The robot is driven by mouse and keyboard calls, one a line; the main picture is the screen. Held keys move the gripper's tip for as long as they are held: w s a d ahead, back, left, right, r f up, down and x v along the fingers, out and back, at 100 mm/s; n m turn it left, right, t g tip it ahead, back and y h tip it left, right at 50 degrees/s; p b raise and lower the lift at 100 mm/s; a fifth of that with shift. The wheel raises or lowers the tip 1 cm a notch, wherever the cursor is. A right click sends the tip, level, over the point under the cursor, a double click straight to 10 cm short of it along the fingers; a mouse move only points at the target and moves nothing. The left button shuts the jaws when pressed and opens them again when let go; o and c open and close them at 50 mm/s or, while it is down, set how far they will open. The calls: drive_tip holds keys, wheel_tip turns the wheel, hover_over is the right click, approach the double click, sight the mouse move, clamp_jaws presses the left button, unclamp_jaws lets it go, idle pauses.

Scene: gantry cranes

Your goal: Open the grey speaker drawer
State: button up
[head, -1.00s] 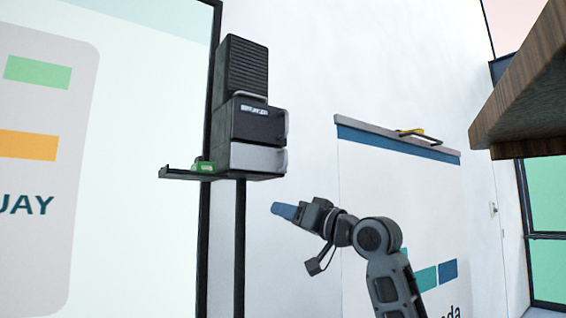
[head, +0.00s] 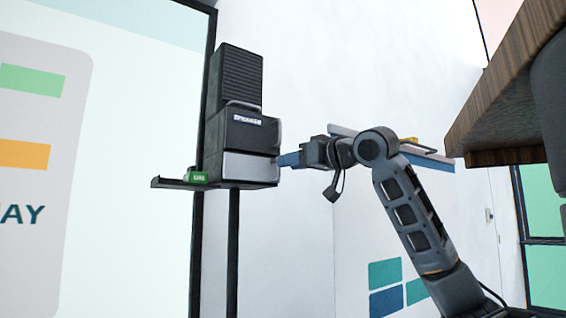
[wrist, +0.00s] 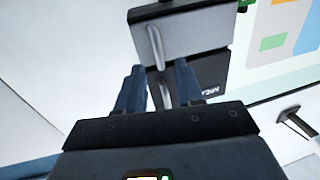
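A dark grey drawer unit (head: 250,131) labelled SPEAKER stands on a wall shelf in the head view, above a lighter grey unit (head: 250,167). In the wrist view the labelled front (wrist: 211,72) shows behind my fingers, with a pale bar handle (wrist: 165,97) on it. My gripper (head: 288,160) is at the right side of the stack, its blue fingers pointing left. In the wrist view my gripper (wrist: 159,80) is open, its fingers apart with the pale handle seen between them. I cannot tell whether they touch it. No gap shows at the drawer.
A ribbed black box (head: 238,78) sits on top of the stack. A small green box (head: 197,178) lies on the dark shelf (head: 170,183). A wooden overhang (head: 500,100) is at upper right. A ledge with a yellow handle (head: 409,141) is behind my arm.

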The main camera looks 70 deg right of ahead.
drive_tip(key=shift+x, duration=1.7)
clamp_jaws()
drive_tip(key=shift+a, duration=0.1)
